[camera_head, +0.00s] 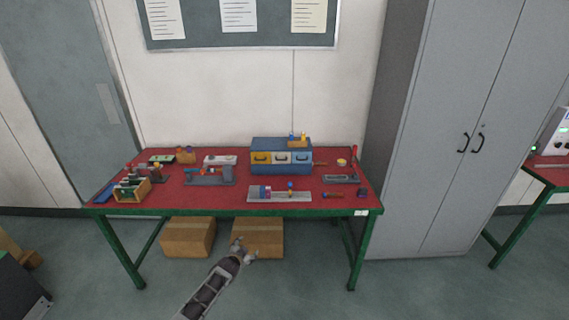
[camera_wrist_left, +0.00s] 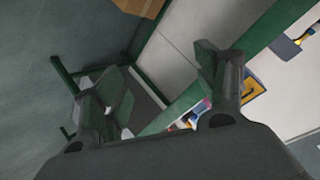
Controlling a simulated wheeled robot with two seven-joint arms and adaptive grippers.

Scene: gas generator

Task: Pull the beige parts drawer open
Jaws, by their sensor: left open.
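A blue cabinet (camera_head: 281,144) with three small drawers in a row stands at the back of the red table. Its left drawer (camera_head: 261,158) is yellow. The middle drawer (camera_head: 281,158) and right drawer (camera_head: 301,158) are pale; the middle one looks nearest to beige, but I cannot be sure at this size. All three look shut, with dark handles. My left gripper (camera_head: 244,250) is open and empty, in front of the table and below its top, well away from the cabinet. In the left wrist view its fingers are spread, and a yellow drawer front (camera_wrist_left: 252,89) shows beyond one finger. My right gripper is out of view.
The red table (camera_head: 225,204) has a green frame. A grey slide fixture (camera_head: 280,195) lies before the cabinet, and a vise-like tool (camera_head: 210,176) is to its left. Cardboard boxes (camera_head: 187,238) sit under the table. A grey locker (camera_head: 440,130) stands at right.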

